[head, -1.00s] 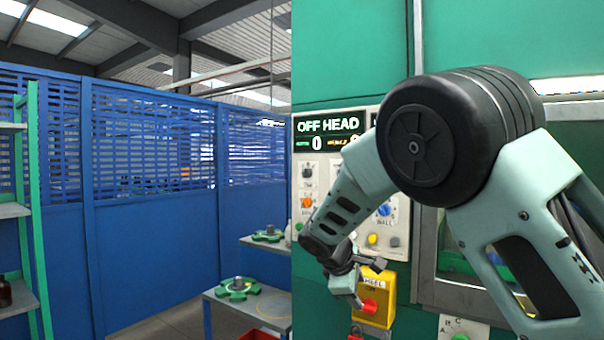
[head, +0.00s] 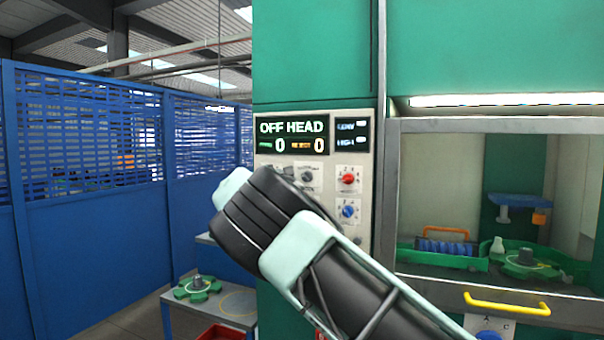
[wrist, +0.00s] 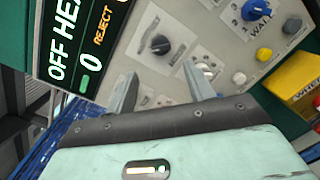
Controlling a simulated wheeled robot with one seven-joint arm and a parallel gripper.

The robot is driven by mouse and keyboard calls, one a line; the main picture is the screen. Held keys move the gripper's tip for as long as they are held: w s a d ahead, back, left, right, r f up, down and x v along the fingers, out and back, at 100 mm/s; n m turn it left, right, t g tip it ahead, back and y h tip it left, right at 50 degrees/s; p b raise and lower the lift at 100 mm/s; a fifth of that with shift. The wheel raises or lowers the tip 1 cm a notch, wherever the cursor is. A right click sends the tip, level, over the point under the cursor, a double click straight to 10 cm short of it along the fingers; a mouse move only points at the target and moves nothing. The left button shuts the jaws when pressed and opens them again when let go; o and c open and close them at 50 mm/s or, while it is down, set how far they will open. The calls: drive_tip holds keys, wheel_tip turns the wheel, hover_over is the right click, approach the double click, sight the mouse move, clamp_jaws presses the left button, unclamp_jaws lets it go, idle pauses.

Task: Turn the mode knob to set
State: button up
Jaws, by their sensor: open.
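The control panel (head: 358,240) carries several knobs under a display (head: 292,134) reading OFF HEAD. I cannot read a mode label or the set mark. A black knob (head: 307,175) sits below the display; a black knob also shows in the wrist view (wrist: 160,44). In the wrist view my gripper (wrist: 158,68) is open and empty. Its fingers point at the panel, with the black knob beyond the gap between their tips, apparently untouched. A pale knob (wrist: 206,70) is partly hidden behind the right finger. In the head view my arm hides the gripper and the lower-left panel.
A red knob (head: 348,179) and a blue knob (head: 348,210) are on the panel's right side. The wrist view shows a blue knob (wrist: 256,10), small buttons and a yellow box (wrist: 292,92). A machine window with a yellow handle (head: 507,304) is at right; blue fencing (head: 95,220) is at left.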

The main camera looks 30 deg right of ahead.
sight(304, 178)
drive_tip(key=p+x, duration=0.3)
drive_tip(key=x, duration=0.5)
drive_tip(key=shift+s+r, duration=0.1)
drive_tip(key=shift+r, duration=0.05)
drive_tip(key=shift+w+d+p, duration=0.4)
drive_tip(key=shift+d+p, duration=0.05)
drive_tip(key=shift+d, duration=0.15)
drive_tip(key=c, duration=0.9)
